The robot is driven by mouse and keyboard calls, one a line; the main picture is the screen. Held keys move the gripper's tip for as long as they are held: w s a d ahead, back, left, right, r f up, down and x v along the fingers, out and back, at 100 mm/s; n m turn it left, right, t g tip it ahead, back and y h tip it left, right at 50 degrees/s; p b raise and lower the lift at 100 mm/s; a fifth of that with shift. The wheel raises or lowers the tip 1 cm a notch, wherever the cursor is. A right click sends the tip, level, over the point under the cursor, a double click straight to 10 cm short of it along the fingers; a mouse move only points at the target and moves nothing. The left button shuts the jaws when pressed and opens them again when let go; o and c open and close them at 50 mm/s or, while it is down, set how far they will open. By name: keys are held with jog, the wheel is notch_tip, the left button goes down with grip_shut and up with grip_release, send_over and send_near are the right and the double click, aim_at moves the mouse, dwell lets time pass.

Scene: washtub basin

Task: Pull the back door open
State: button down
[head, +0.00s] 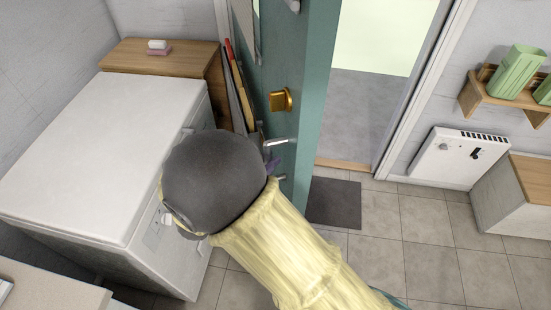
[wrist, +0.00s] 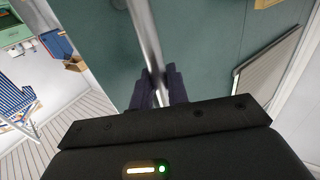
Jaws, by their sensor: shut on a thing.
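The teal back door (head: 316,70) stands partly open, swung into the room with its edge toward the head camera. A gold lock plate (head: 281,100) sits above its silver lever handle (head: 279,143). My gripper (head: 271,165) is at the door below the lock, largely hidden behind my wrist in the head view. In the wrist view, my gripper's dark fingers (wrist: 161,88) are closed around the silver handle bar (wrist: 148,45), with the teal door face (wrist: 205,60) behind. The doorway right of the door shows a grey floor outside.
A white chest freezer (head: 110,150) stands left of my arm. Long thin items (head: 240,85) lean by a wooden-topped cabinet (head: 165,58) behind the door. A dark mat (head: 334,202) lies at the threshold. Tiled floor (head: 400,240) is clear to the right, before a white wall heater (head: 455,155).

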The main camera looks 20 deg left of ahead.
jog(key=shift+w+a+r, duration=0.1)
jog(key=shift+a+r, duration=0.1)
jog(key=shift+r, duration=0.05)
jog(key=c, duration=1.6)
grip_release()
jog(key=shift+o, duration=0.7)
jog(key=shift+w+f, duration=0.15)
jog(key=shift+f, duration=0.05)
jog(key=b+v, duration=0.2)
jog(key=v, duration=1.5)
jog(key=shift+s+b, duration=0.35)
jog(key=shift+b, duration=0.05)
jog(key=shift+w, duration=0.1)
